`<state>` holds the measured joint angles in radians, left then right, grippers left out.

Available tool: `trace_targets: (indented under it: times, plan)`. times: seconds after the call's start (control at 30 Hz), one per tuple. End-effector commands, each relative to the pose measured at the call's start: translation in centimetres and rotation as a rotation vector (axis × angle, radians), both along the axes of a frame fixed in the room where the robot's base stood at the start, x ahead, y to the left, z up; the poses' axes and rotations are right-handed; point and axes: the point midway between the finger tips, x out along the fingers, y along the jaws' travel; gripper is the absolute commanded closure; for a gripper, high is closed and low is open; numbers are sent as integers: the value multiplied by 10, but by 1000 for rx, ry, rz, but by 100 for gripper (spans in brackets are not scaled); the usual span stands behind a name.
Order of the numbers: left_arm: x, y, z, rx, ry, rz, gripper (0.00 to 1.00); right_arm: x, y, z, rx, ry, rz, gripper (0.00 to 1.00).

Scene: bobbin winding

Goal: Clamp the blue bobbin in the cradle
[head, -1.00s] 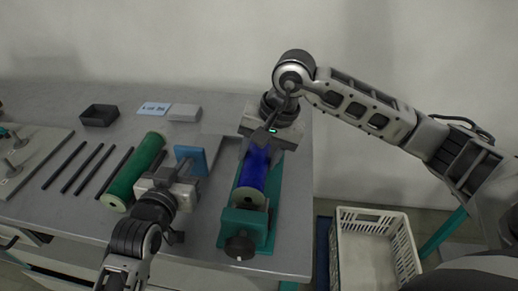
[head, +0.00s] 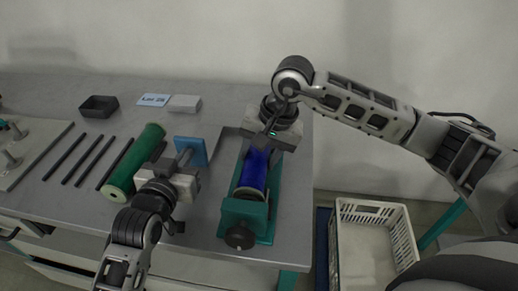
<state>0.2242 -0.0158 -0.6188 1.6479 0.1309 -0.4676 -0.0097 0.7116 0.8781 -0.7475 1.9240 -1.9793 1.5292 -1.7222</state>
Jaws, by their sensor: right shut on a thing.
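The blue bobbin (head: 253,170) lies lengthwise in the teal cradle (head: 243,211) near the table's right end. Its near flange is low behind the cradle's front block, which carries a dark round knob (head: 239,238). My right gripper (head: 268,143) is shut on the bobbin's far end and hides that end and the back of the cradle. My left gripper (head: 178,172) is left of the cradle, beside a blue square plate (head: 191,151) with a grey rod. I cannot tell whether its jaws hold that piece. Whether the bobbin is clamped is not visible.
A green roll (head: 136,160) lies left of my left gripper, with several dark rods (head: 84,160) beyond it. A black tray (head: 99,106), a label card (head: 153,100) and a grey block (head: 184,103) are at the back. A white crate (head: 375,212) stands right of the table.

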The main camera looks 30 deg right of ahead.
Motion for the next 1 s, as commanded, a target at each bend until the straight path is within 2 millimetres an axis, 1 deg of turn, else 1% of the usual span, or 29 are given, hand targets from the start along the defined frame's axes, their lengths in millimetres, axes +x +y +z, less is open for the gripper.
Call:
trace_targets:
  times: [0.17, 0.2, 0.27, 0.3, 0.8, 0.9, 1.0]
  plan:
    - [0, -1, 0, 0, 0, -1, 100, 0, 0, 0, 0, -1, 0, 82]
    - [0, -1, 0, 0, 0, -1, 100, 0, 0, 0, 0, -2, 1, 47]
    - [0, -1, 0, 0, 0, -1, 100, 0, 0, 0, 0, -2, 1, 30]
    - [0, -1, 0, 0, 0, -1, 100, 0, 0, 0, 0, -2, 1, 27]
    - [0, -1, 0, 0, 0, -1, 100, 0, 0, 1, 0, 0, 1, 27]
    - [0, -1, 0, 0, 0, -1, 100, 0, 0, 6, 1, -2, 1, 27]
    - [0, -1, 0, 0, 0, -2, 100, 1, 1, 18, 2, -5, 1, 27]
